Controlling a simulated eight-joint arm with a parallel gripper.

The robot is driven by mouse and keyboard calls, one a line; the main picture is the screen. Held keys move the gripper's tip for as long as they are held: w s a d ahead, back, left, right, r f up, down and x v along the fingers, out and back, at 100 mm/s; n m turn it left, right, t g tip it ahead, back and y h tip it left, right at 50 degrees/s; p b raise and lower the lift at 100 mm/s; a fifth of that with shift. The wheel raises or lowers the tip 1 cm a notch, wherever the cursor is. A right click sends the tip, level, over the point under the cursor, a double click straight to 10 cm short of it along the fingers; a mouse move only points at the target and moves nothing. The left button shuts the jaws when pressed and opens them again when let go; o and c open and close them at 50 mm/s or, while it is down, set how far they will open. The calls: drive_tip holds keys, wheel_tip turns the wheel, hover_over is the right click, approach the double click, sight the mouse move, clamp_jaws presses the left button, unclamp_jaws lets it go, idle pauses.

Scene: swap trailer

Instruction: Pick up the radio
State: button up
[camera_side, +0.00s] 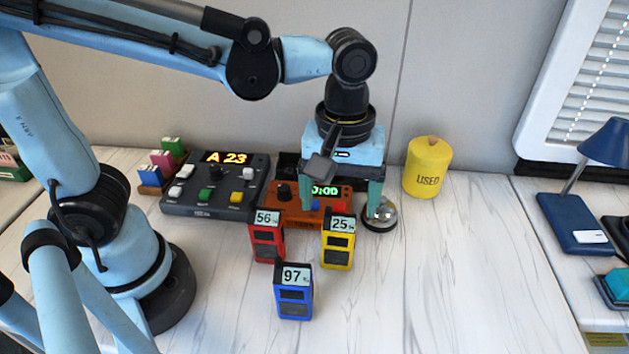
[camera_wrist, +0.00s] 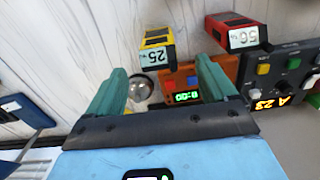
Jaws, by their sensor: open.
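Three small upright radio-like units with number tags stand on the white table: a red one tagged 56 (camera_side: 267,240), a yellow one tagged 25 (camera_side: 338,247) and a blue one tagged 97 (camera_side: 293,298). My gripper (camera_side: 341,203) is open and empty, pointing down above the table behind the yellow unit. In the wrist view, the yellow unit (camera_wrist: 157,46) shows just beyond and between my fingertips (camera_wrist: 160,66), apart from them. The red unit (camera_wrist: 236,30) is to its right there. The blue unit is outside the wrist view.
An orange box with a green display (camera_side: 285,207) and a silver bell (camera_side: 381,217) sit beneath and beside my gripper. A dark console reading A 23 (camera_side: 202,200) is at left. A yellow USED canister (camera_side: 427,168) stands behind at right. The front right table is clear.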

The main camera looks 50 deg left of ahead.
sight(339, 224)
drive_tip(key=shift+w+f, duration=0.1)
drive_tip(key=shift+f, duration=4.15)
drive_tip(key=shift+c, duration=0.3)
drive_tip(key=c, duration=1.2)
